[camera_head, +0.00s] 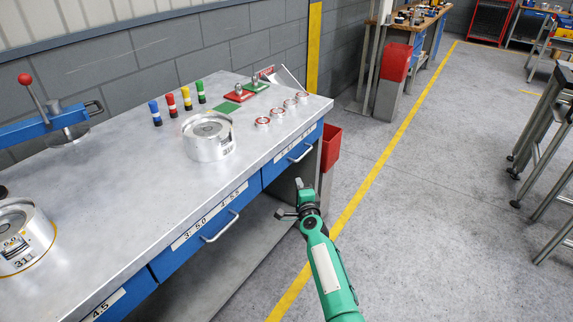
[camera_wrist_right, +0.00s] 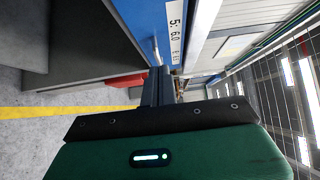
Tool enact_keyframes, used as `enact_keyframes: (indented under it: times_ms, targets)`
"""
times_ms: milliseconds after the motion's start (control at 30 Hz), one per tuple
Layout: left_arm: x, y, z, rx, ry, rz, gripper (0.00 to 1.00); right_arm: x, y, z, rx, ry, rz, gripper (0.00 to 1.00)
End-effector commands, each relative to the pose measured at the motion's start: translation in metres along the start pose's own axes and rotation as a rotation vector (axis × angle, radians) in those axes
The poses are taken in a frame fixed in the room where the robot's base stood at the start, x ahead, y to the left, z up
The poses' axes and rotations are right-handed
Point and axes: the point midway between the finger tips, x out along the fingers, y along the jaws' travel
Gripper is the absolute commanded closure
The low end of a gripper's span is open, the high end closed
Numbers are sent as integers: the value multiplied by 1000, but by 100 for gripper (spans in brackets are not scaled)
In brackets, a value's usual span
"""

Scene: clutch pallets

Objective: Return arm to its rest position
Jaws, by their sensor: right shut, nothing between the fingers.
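My right arm, green, comes in from the lower right in the head view. Its gripper (camera_head: 298,200) is beside the front edge of the workbench (camera_head: 120,185), near the end of the blue drawers and below the bench top. The right wrist view shows its fingers (camera_wrist_right: 158,88) shut, with nothing between them. The blue drawer front (camera_wrist_right: 135,25) and a red bin (camera_wrist_right: 128,80) show beyond the fingers. My left gripper is not in view.
On the bench stand a metal clutch cylinder (camera_head: 208,140), another cylinder (camera_head: 22,238), a blue lever press (camera_head: 45,122) and several small coloured bottles. A red bin (camera_head: 331,147) stands at the bench's right end. The grey floor (camera_head: 430,220) to the right is open.

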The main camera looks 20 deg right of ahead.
Motion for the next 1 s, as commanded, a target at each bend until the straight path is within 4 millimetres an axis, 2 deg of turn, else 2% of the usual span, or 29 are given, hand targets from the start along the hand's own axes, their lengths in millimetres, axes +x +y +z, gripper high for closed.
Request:
enact_keyframes:
  times_ms: [67, 167, 267, 367, 500, 567, 600, 667, 700, 767, 800, 867, 1000]
  targets:
    - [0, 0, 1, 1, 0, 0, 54, -1, 0, 0, -1, 0, 0, 100]
    - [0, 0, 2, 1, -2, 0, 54, -5, 12, 2, -25, -8, 21, 100]
    - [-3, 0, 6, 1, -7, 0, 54, -21, 47, 7, -108, -37, 86, 100]
    - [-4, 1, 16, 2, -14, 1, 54, -51, 105, 14, -248, -94, 190, 100]
    - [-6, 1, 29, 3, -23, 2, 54, -113, 194, 21, -467, -208, 348, 100]
    - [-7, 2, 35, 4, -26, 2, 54, -143, 229, 21, -556, -263, 412, 100]
    - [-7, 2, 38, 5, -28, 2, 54, -164, 251, 22, -614, -302, 451, 100]
    - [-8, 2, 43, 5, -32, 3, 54, -199, 282, 21, -696, -363, 511, 100]
    - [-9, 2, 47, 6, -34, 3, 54, -222, 302, 19, -751, -406, 549, 100]
    - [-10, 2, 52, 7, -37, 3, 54, -259, 330, 16, -829, -472, 603, 100]
    - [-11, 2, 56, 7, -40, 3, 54, -285, 348, 13, -880, -518, 638, 100]
    - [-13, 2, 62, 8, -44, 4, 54, -325, 372, 8, -952, -590, 689, 100]
    - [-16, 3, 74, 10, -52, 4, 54, -421, 417, -7, -1111, -769, 793, 100]
